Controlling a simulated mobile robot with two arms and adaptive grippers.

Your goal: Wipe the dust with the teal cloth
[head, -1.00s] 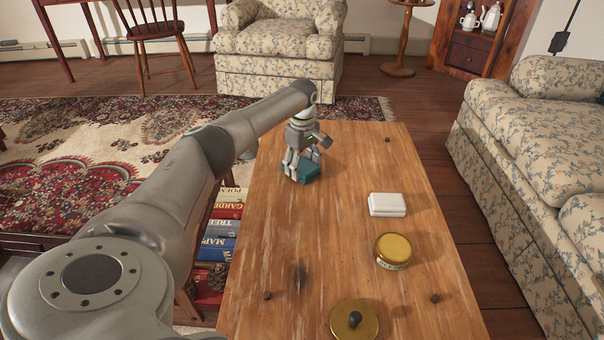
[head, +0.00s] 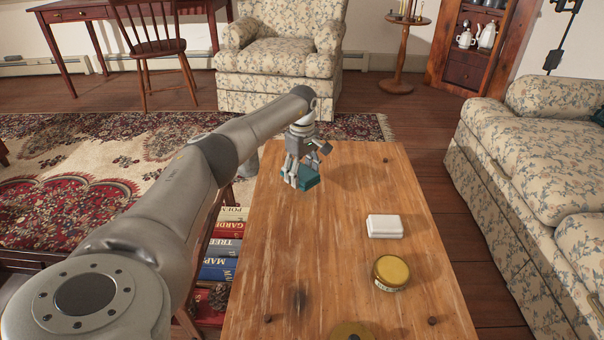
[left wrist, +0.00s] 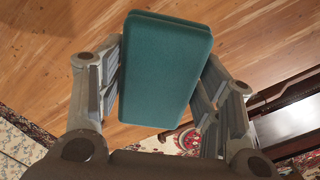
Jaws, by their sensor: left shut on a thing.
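The teal cloth (head: 309,179), a thick folded block, is between the fingers of my left gripper (head: 300,177) near the far left edge of the wooden table (head: 345,265). In the left wrist view the cloth (left wrist: 165,72) sits between both fingers of the gripper (left wrist: 160,90), with wood beneath it. I cannot tell whether it touches the tabletop. A dark, blurred smudge (head: 298,299) lies on the near left part of the table; I cannot tell whether it is dust. My right gripper is not in view.
A white box (head: 385,227), a yellow-lidded tin (head: 391,272) and a round brass lid (head: 352,331) stand along the table's right and near side. Books (head: 222,247) sit on a shelf at the table's left. A floral sofa (head: 530,180) is on the right.

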